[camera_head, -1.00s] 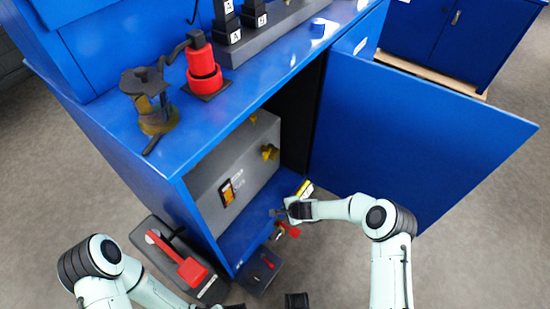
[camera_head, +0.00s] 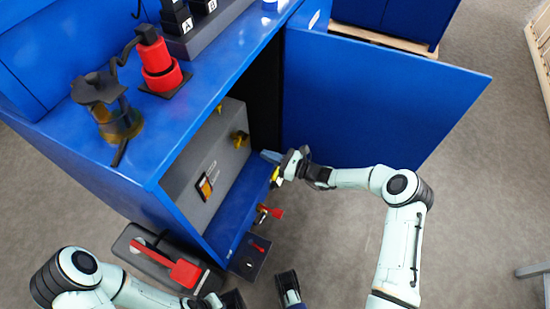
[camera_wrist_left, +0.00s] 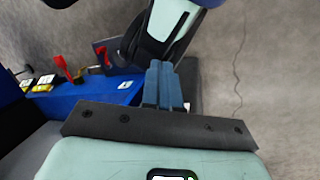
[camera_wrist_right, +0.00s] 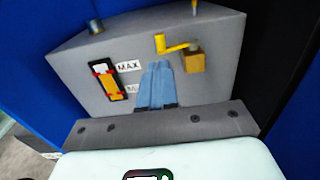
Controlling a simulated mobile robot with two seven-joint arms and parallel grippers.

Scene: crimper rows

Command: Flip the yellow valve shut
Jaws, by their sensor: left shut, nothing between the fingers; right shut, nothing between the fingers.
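The yellow valve (camera_head: 240,137) is on the front of the grey tank (camera_head: 208,165) inside the open blue cabinet. In the right wrist view the valve has a yellow lever (camera_wrist_right: 180,47) pointing left, with a brass body (camera_wrist_right: 195,63) below its right end. My right gripper (camera_head: 268,156) is shut and empty at the cabinet opening, apart from the valve. In the right wrist view its blue fingers (camera_wrist_right: 157,72) overlap the tank front, just left of and below the lever. My left gripper (camera_wrist_left: 163,82) is shut and empty, low outside the cabinet.
The open blue door (camera_head: 370,105) stands right of my right gripper. A sight gauge (camera_wrist_right: 104,80) marked MAX is left of the valve. A grey unit with a red lever (camera_head: 175,268) stands on the floor.

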